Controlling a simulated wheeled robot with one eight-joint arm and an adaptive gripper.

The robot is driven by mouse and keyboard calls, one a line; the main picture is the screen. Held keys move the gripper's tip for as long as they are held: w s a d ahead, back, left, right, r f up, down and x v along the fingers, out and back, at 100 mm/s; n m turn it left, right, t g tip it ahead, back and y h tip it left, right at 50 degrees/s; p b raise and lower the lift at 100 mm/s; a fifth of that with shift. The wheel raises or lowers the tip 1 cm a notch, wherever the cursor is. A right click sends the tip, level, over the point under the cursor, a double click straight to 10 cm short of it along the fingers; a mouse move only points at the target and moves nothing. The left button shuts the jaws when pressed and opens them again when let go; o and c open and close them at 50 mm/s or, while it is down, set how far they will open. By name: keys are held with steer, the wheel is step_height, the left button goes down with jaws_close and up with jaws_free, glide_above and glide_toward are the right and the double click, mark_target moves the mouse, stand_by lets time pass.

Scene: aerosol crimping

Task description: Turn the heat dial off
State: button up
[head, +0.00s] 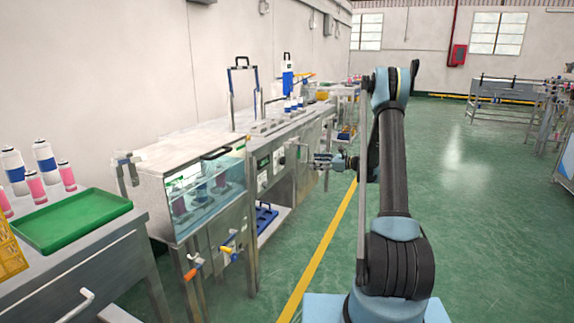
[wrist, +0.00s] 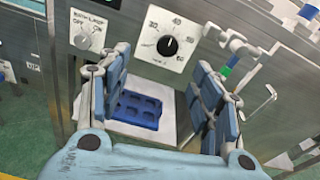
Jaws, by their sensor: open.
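The dial (wrist: 168,46) is a round black knob on a white numbered plate on a steel front panel. In the wrist view it lies ahead of my gripper (wrist: 160,66), between and just beyond the fingertips. Its pointer setting is too small to read surely. My gripper is open and empty, with blue-padded fingers spread to either side, apart from the knob. In the head view my gripper (head: 318,161) reaches left toward the steel bench front.
A lamp switch plate marked OFF (wrist: 88,34) is left of the dial. A pipe fitting (wrist: 238,46) sticks out on the right. A blue tray (wrist: 138,109) lies on a lower shelf. The water bath (head: 205,190) stands left of my gripper.

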step_height(320, 180, down, 4)
steer(key=w+r+m+y, duration=0.1)
steer(key=w+m, duration=0.1)
glide_toward(284, 160)
steer(key=shift+t, duration=0.4)
steer(key=x, duration=0.8)
steer(key=shift+s+a+f, duration=0.1)
steer(key=shift+a+f, duration=0.1)
steer(key=shift+f, duration=0.05)
steer(key=c, duration=1.1)
